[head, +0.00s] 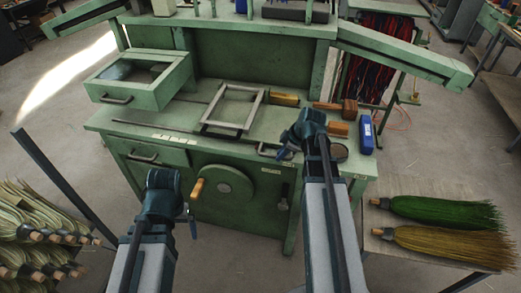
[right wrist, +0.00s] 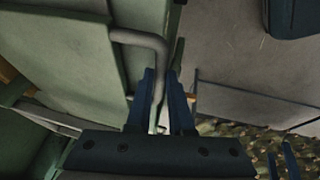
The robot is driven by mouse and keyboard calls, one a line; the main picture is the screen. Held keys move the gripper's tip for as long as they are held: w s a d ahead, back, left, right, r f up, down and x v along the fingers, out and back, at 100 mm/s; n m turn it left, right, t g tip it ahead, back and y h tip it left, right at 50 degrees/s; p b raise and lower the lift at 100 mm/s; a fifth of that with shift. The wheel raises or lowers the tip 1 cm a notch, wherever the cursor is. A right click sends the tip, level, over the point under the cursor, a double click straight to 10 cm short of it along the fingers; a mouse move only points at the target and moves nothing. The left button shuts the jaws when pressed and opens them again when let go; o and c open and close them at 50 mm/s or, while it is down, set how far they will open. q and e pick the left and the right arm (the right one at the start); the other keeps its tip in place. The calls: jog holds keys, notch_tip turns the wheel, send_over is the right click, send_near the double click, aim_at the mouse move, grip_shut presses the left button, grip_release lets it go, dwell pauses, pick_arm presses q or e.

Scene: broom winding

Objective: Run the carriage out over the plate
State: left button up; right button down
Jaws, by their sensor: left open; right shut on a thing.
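A light grey rectangular frame (head: 233,109) lies on the green bench top; I cannot tell whether it is the carriage. Nothing in view is clearly the plate. A round grey-green disc (head: 228,187) with a wooden handle sits on the bench front. My right gripper (head: 288,148) is at the bench's front edge, beside a grey bar handle (head: 267,153). In the right wrist view, its blue fingers (right wrist: 165,100) are shut on the bent grey handle (right wrist: 155,42) against a green panel. My left gripper (head: 191,224) is open and empty in front of the bench, below the disc's wooden handle.
A green glass-topped drawer (head: 140,77) stands out at the bench's left. Broom heads lie on a low table (head: 403,187) at right; bundles (head: 38,235) fill the lower left.

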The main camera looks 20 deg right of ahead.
aim_at(289, 158)
jog(key=shift+s+d, duration=1.15)
jog(key=shift+d, duration=0.3)
jog(key=c, duration=0.8)
grip_release()
jog(key=shift+s+d, duration=0.1)
jog(key=shift+d, duration=0.1)
jog(key=shift+a, duration=0.1)
jog(key=shift+r+p, duration=0.45)
jog(key=shift+p, duration=0.05)
jog(key=p+v, duration=1.1)
jog(key=v, duration=0.2)
jog(key=shift+f, duration=0.15)
